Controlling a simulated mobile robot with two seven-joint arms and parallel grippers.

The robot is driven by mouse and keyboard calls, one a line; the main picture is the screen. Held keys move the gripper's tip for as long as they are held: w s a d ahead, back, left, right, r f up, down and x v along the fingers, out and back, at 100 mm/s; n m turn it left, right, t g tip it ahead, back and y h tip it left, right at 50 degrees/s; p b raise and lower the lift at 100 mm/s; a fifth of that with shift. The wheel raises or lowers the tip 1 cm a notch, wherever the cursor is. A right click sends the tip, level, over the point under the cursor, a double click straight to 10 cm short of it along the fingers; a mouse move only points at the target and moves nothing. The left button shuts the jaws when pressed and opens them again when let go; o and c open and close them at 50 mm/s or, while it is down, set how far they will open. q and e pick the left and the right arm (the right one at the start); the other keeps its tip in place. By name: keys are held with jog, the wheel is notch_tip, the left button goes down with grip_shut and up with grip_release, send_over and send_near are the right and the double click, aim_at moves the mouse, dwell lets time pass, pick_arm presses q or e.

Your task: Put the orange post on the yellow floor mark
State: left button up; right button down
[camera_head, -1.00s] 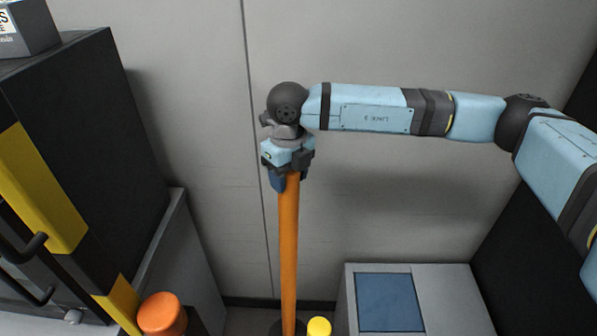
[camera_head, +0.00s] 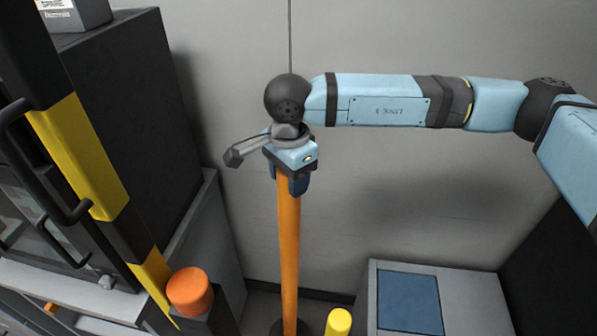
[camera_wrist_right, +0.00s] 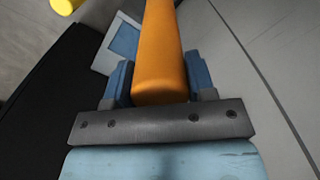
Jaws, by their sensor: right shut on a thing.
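The orange post (camera_head: 289,255) stands near the wall, roughly upright, on a dark base (camera_head: 277,327) that the lower picture edge partly cuts off. My right gripper (camera_head: 291,182) is shut around the top of the post. In the right wrist view, the post (camera_wrist_right: 158,45) runs between the two blue fingers of my right gripper (camera_wrist_right: 160,82). I cannot make out a flat yellow floor mark in these views. My left gripper is not in view.
A yellow round-topped thing (camera_head: 338,322) stands just right of the post's base. A grey box with a blue panel (camera_head: 372,300) is further right. On the left are a dark cabinet (camera_head: 130,110) with handles and an orange cylinder (camera_head: 190,290).

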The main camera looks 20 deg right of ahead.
jog(key=n, duration=0.1)
jog(key=a+n, duration=0.1)
jog(key=n, duration=0.1)
jog(key=shift+s+a+r, duration=0.2)
jog(key=shift+s+r, duration=0.1)
jog(key=shift+s, duration=0.05)
jog(key=a+n, duration=0.1)
jog(key=n, duration=0.2)
jog(key=s+a+n, duration=0.1)
jog(key=n, duration=0.3)
jog(key=s+a+n, duration=0.1)
jog(key=n, duration=0.2)
jog(key=shift+s+a+r, duration=0.2)
jog(key=shift+r, duration=0.05)
jog(key=shift+n, duration=0.3)
